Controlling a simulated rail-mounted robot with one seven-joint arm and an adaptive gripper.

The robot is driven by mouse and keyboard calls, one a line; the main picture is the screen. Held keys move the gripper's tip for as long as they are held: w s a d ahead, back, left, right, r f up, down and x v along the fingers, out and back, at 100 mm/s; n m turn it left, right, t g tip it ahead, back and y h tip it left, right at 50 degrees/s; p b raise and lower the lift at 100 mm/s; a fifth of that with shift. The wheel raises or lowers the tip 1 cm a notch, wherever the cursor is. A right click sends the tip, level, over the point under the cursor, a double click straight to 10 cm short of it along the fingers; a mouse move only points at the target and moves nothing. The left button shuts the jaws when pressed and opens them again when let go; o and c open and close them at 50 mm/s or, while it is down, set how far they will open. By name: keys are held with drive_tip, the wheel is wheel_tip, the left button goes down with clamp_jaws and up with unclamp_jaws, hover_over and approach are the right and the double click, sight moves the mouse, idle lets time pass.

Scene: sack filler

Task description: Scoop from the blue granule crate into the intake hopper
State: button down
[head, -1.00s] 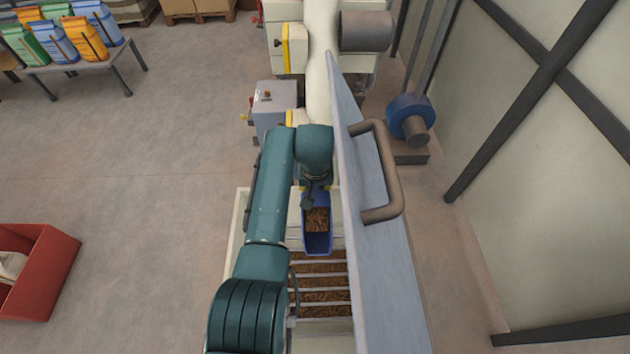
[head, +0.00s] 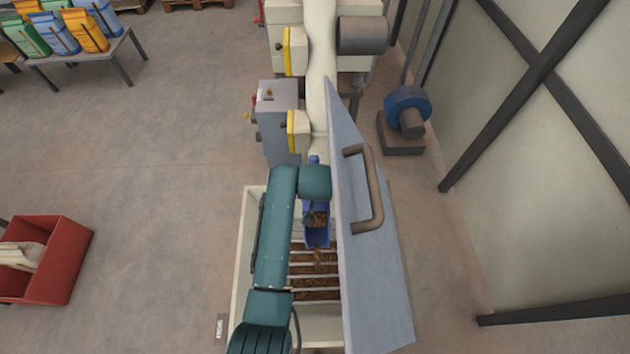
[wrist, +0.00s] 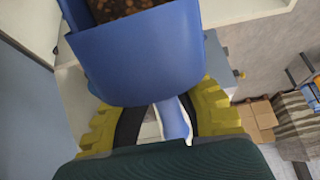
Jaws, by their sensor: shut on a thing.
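My gripper (wrist: 158,125) is shut on the handle of a blue scoop (wrist: 140,58), its yellow fingers on either side. Brown granules (wrist: 118,8) show in the scoop. In the head view the scoop (head: 317,238) is tipped with its mouth low over the cream intake hopper (head: 248,225). A small brown patch below its lip looks like granules pouring out. Brown granules lie under the hopper's pale bars (head: 314,285). My arm covers part of the hopper and most of the gripper. The blue granule crate does not show in these views.
The hopper's grey lid (head: 375,270) with a brown handle (head: 372,195) stands open close right of the scoop. A grey box (head: 278,120) and a pale machine stand beyond. A red crate (head: 70,270) is at the left. Floor between is clear.

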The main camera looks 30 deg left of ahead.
drive_tip(key=shift+s+d+r+t+y+p, duration=0.2)
drive_tip(key=shift+s+r+t+p, duration=0.1)
drive_tip(key=shift+r, duration=0.1)
drive_tip(key=shift+s+d+r+t+y+p, duration=0.2)
drive_tip(key=shift+s+r+t+p, duration=0.1)
drive_tip(key=shift+r, duration=0.1)
drive_tip(key=shift+s+d+r+t+y+b, duration=0.35)
drive_tip(key=shift+s+r+t+y, duration=0.15)
drive_tip(key=shift+s+r+t, duration=0.25)
drive_tip(key=s+d+r+t+y+b, duration=0.3)
drive_tip(key=s+t+b, duration=0.4)
drive_tip(key=b, duration=0.8)
drive_tip(key=shift+s+d+r+y, duration=0.2)
drive_tip(key=shift+s+d+y, duration=0.75)
drive_tip(key=shift+d, duration=0.45)
drive_tip(key=shift+s+r+t, duration=0.1)
drive_tip(key=shift+r+t, duration=0.05)
drive_tip(key=shift+t, duration=0.1)
